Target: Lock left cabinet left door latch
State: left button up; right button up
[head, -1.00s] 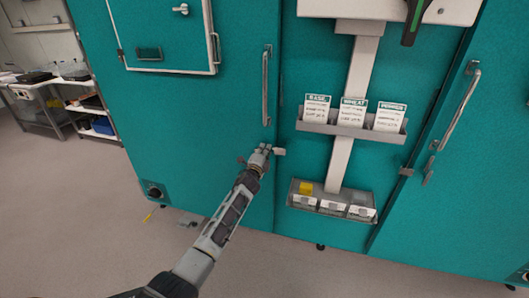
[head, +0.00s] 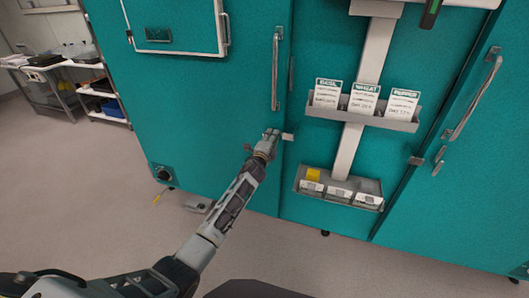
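The left door (head: 215,110) of the teal cabinet is closed, with a tall vertical metal handle (head: 276,70) near its right edge. My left gripper (head: 271,135) is just below that handle, at the door's latch area. It largely hides the latch. A small grey metal piece (head: 288,137) shows just right of the fingertips, by the door seam. Another small grey bit shows left of the gripper; I cannot tell whether it is latch or finger. The fingers are too small to tell open from shut. My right gripper is not in view.
A column with a card rack (head: 362,113) and a lower bin tray (head: 340,187) stands right of the seam. Another door handle (head: 474,98) with a latch (head: 438,161) is at the right.

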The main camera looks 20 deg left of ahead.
pick_arm(q)
jog(key=s, duration=1)
jog(key=shift+a, duration=0.15)
jog(key=shift+s, duration=0.15)
dwell(0.5)
